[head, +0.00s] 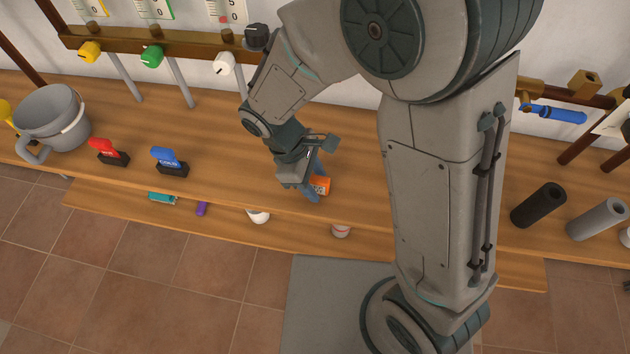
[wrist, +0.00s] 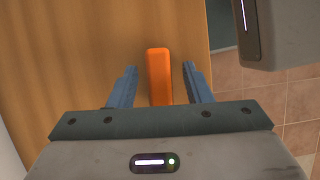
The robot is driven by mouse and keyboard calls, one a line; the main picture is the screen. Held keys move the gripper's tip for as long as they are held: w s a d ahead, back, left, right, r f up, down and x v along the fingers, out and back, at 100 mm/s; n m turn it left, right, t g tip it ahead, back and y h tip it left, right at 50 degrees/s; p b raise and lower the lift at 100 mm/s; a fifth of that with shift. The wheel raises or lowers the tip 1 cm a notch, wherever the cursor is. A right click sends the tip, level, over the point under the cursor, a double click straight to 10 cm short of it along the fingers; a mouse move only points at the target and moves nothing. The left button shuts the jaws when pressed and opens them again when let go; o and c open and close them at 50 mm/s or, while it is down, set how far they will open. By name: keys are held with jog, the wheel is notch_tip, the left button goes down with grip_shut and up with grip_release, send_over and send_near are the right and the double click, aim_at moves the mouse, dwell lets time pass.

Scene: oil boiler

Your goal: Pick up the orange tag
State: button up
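The orange tag (wrist: 159,75) lies between the two blue fingers of my gripper (wrist: 160,85) in the wrist view. A gap shows on each side of it, so the fingers are apart and not touching it. In the head view the orange tag (head: 320,185) shows at the fingers of my gripper (head: 314,184), over the wooden bench, partly covered by a finger. I cannot tell exactly how it stands on its base, which is hidden.
On the wooden bench (head: 240,185), a red tag (head: 107,149) and a blue tag (head: 166,158) stand in black bases to the left. A grey bucket (head: 50,118) is further left. Black (head: 538,205) and grey (head: 597,219) cylinders lie at right. Valves and pipes line the wall.

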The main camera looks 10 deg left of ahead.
grip_shut()
jog(key=shift+r, duration=0.1)
